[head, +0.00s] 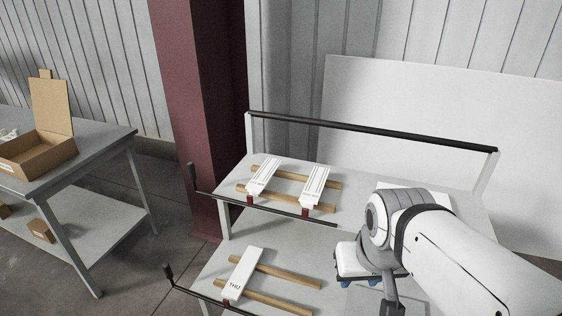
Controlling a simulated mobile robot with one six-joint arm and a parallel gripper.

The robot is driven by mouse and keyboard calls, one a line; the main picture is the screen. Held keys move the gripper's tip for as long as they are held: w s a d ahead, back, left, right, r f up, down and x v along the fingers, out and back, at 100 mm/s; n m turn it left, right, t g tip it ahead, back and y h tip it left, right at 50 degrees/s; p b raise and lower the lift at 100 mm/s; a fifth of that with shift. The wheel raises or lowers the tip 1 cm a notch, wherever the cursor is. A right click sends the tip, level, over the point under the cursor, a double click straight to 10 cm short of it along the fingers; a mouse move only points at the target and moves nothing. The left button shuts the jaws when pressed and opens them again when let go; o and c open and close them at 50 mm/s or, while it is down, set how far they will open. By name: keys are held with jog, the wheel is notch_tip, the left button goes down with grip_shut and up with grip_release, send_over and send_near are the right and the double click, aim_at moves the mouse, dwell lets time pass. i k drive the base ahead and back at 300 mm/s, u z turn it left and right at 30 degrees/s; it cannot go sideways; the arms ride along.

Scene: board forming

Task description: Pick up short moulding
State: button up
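White pieces that may be mouldings lie across wooden strips on a two-level rack in the head view. Two lie on the upper level, a left one (262,177) and a right one (315,184). One white piece marked "THU" (241,271) lies on the lower level. I cannot tell which is the short moulding. My gripper (359,282) is at the lower right, right of the "THU" piece and apart from it in the picture. Small blue parts show at its end, partly hidden by my arm. Its opening and anything in it cannot be made out.
The upper shelf (232,172) has a black bar (280,207) along its front. A lower black bar (205,295) fronts the lower level. A grey table (100,143) at left holds an open cardboard box (50,150). A dark red column (195,100) stands behind.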

aim_at(256, 185)
jog(key=z, duration=2.3)
jog(key=k, duration=1.9)
jog(key=u, duration=1.9)
jog(key=i, duration=1.65)
jog(key=u, duration=0.05)
